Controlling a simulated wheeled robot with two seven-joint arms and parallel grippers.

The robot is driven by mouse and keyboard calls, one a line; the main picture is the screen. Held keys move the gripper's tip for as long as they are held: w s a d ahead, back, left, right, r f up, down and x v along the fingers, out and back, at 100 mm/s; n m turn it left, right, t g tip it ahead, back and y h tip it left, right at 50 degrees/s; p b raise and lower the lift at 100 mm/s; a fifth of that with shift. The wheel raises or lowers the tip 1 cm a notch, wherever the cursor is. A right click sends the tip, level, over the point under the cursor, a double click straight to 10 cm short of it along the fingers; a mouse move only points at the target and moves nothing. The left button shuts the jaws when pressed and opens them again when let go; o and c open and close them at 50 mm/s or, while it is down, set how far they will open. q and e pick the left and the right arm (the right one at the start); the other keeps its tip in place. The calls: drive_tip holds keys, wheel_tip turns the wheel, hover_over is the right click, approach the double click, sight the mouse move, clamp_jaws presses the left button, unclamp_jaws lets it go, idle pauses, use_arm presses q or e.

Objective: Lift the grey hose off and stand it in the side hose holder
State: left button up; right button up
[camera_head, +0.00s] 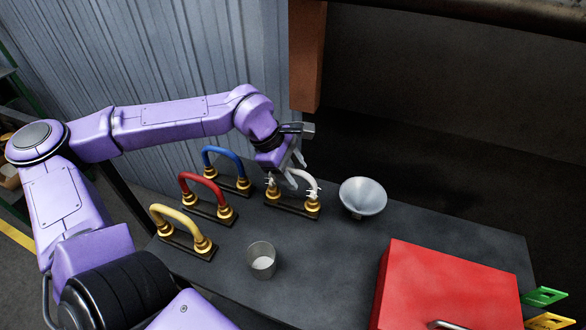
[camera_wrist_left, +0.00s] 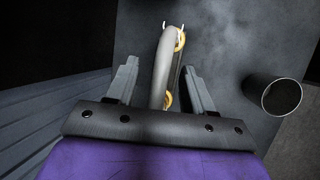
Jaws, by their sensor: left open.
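The grey hose (camera_head: 307,179) is a pale arch whose ends sit at two gold fittings on a dark base (camera_head: 291,208), with small white clips near its ends. My left gripper (camera_head: 294,180) is open over the hose, its fingers pointing down. In the left wrist view the grey hose (camera_wrist_left: 164,65) runs between the two spread fingers of my left gripper (camera_wrist_left: 162,78), with a gap on each side. A part of the hose is hidden by the gripper in the head view. I cannot tell which thing is the side hose holder. My right gripper is not in view.
Blue (camera_head: 221,152), red (camera_head: 203,181) and yellow (camera_head: 176,212) hoses stand on similar bases to the left. A grey funnel (camera_head: 363,196) stands to the right, a metal cup (camera_head: 262,261) in front. A red case (camera_head: 445,285) fills the front right. Table lies bare between them.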

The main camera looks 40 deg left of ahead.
use_arm(q)
drive_tip(key=b+v, duration=0.1)
drive_tip(key=v, duration=0.9)
drive_tip(key=shift+r, duration=0.3)
